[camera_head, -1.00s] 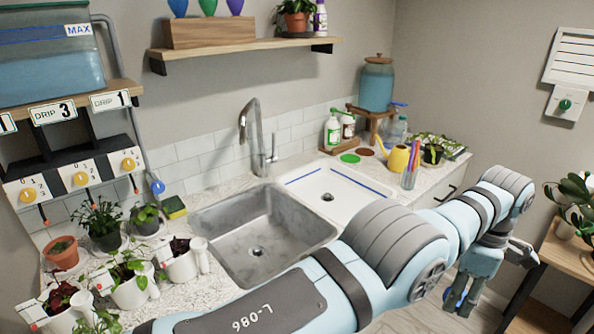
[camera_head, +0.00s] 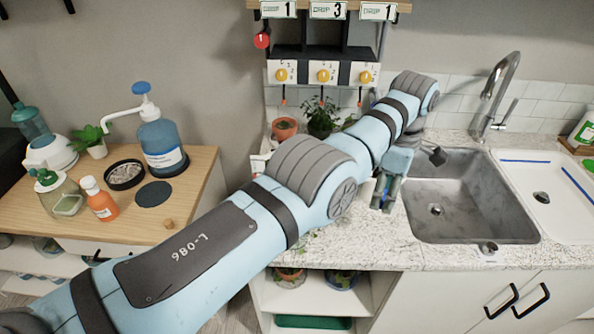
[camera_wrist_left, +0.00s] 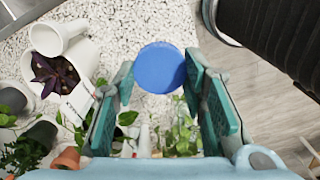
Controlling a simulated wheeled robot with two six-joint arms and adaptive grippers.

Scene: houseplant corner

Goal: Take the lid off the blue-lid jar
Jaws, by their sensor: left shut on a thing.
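The blue lid (camera_wrist_left: 160,67) is a round disc between the two fingers of my left gripper (camera_wrist_left: 163,92) in the left wrist view. The fingers are shut on its sides, and it is over the white speckled counter area. In the head view, my left gripper (camera_head: 388,192) points down over the counter, just left of the sink. I cannot make out the jar that goes with the lid in either current view. My right gripper is not in view.
Potted plants (camera_wrist_left: 55,80) crowd the counter beside my left gripper. The steel sink (camera_head: 470,195) is to its right. A wooden table (camera_head: 185,205) at left holds a pump bottle (camera_head: 162,150), an orange bottle (camera_head: 100,202) and a green-topped jar (camera_head: 58,195).

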